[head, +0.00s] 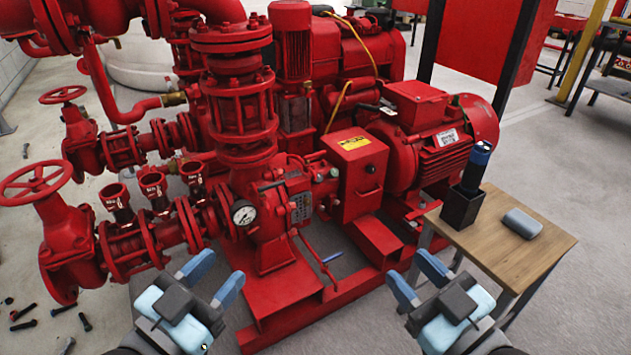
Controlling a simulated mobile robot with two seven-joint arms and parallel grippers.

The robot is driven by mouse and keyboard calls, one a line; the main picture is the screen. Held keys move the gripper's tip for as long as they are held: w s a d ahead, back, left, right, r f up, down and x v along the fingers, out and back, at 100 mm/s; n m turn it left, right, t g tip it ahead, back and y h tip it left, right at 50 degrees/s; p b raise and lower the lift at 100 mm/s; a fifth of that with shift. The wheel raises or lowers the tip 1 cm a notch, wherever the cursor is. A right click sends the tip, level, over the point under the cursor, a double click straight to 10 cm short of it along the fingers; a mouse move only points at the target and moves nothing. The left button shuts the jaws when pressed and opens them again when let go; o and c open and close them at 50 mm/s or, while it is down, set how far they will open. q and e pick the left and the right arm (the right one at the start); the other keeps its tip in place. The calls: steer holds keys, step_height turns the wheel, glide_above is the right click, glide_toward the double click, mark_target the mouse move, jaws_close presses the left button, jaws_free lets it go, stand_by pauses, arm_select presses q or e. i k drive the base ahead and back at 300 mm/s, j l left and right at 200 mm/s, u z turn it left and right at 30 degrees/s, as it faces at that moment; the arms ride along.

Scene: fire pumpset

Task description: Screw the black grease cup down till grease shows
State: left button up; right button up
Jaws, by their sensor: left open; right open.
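I cannot make out the black grease cup for certain. A small black round part (371,169) shows on the side of the red box with the yellow label, but I cannot tell whether it is the cup. No grease is visible. The red pump (274,225) stands in the middle, behind and above my grippers. My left gripper (213,278) is open and empty, in front of the pump at the lower left. My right gripper (418,280) is open and empty, between the pump's red base frame and the small table. Both are apart from the pump.
A wooden-topped table (500,266) at right bears a black holder (461,208) with a blue-and-black cylinder (477,165) upright in it, and a grey case (522,223). Red valve handwheels (35,184) stand at left. Loose bolts (24,325) lie on the floor. The red base frame (300,310) juts forward.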

mark_target(321, 179)
steer(key=i+j+u, duration=0.15)
steer(key=u, duration=0.25)
steer(key=i+u, duration=0.45)
steer(key=k, duration=0.05)
